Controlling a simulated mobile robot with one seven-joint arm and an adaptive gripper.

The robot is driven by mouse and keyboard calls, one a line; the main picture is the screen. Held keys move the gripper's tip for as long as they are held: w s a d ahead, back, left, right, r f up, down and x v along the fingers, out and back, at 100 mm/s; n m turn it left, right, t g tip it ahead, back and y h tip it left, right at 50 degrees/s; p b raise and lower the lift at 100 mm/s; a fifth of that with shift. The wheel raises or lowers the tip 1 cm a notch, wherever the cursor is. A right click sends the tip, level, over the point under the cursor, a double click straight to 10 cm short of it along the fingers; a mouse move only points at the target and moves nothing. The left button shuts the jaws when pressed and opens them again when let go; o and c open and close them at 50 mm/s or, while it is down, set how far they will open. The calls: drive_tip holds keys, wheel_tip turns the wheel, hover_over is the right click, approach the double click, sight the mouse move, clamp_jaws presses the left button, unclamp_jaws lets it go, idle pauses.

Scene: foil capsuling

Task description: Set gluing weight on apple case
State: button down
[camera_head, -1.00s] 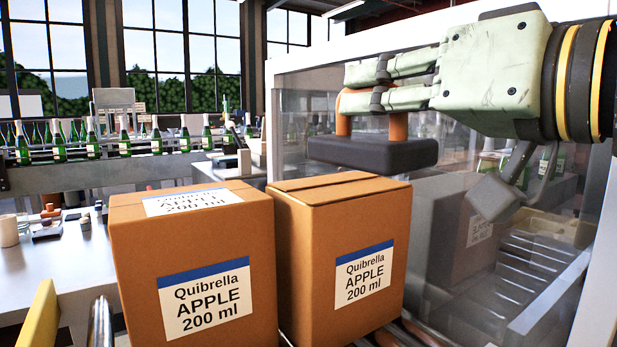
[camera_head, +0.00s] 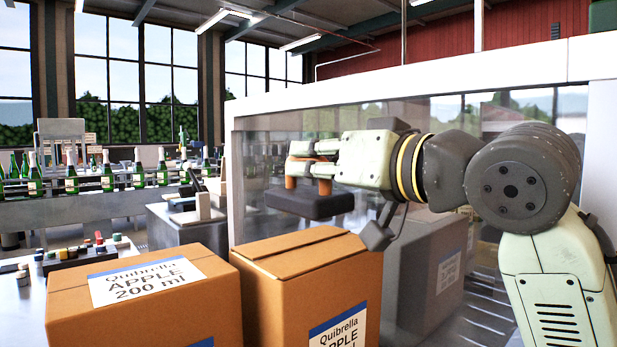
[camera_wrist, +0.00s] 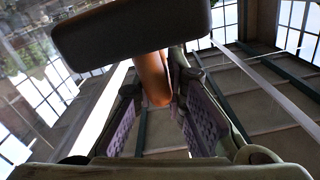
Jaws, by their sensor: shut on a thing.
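My gripper (camera_head: 306,168) is shut on the orange handle of the gluing weight (camera_head: 309,204), a dark block with rounded edges. The weight hangs level in the air over the back part of the right apple case (camera_head: 320,285), with a visible gap above its closed top. In the wrist view the dark block (camera_wrist: 130,35) and its orange handle (camera_wrist: 153,78) show between my gripper's fingers (camera_wrist: 165,100). The left apple case (camera_head: 150,300), a brown carton with a label on its top, stands beside the right one. Lower parts of both cases are out of frame.
A clear machine panel (camera_head: 420,130) with a white frame stands close behind the weight and mirrors the right case. A worktable (camera_head: 20,300) with small coloured items is at the left. Green bottles (camera_head: 108,172) line a conveyor behind. The left case's top is clear.

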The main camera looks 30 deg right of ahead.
sight(314, 188)
drive_tip(key=shift+w+d, duration=0.6)
drive_tip(key=shift+w, duration=0.1)
drive_tip(key=f, duration=0.1)
drive_tip(key=f+p, duration=0.1)
drive_tip(key=shift+w+d+f, duration=0.2)
drive_tip(key=shift+f, duration=0.6)
drive_tip(key=shift+f, duration=0.4)
drive_tip(key=shift+a+f+b, duration=0.1)
drive_tip(key=shift+f+b, duration=0.1)
drive_tip(key=shift+b, duration=0.1)
